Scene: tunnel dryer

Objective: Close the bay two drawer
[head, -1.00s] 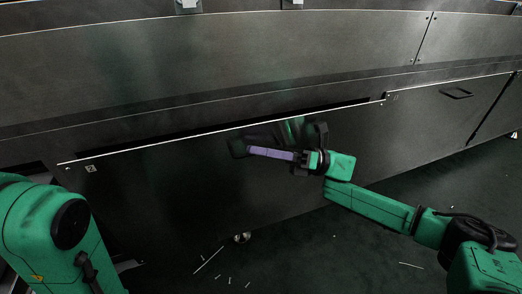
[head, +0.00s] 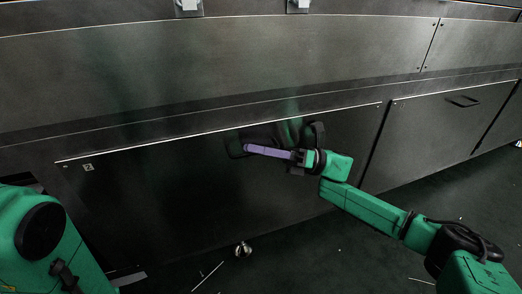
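The bay two drawer is the wide dark front panel (head: 170,195) in the middle of the head view, with a small "2" label (head: 88,167) at its upper left. Its top edge lies close under the cabinet lip, with no dark gap showing there. Its dark handle (head: 236,147) is near the upper middle. My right gripper (head: 250,149) has its purple fingers across the panel by the handle; whether they touch is unclear. The fingers overlap as one bar, so their opening is hidden. My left arm shows at the lower left, but its gripper is out of view.
Another front panel (head: 435,135) with a black handle (head: 463,101) is on the right. A round metal thing (head: 243,249) and thin pale strips lie low on the dark floor (head: 330,265). The upper cabinet face (head: 220,60) runs across above the drawer.

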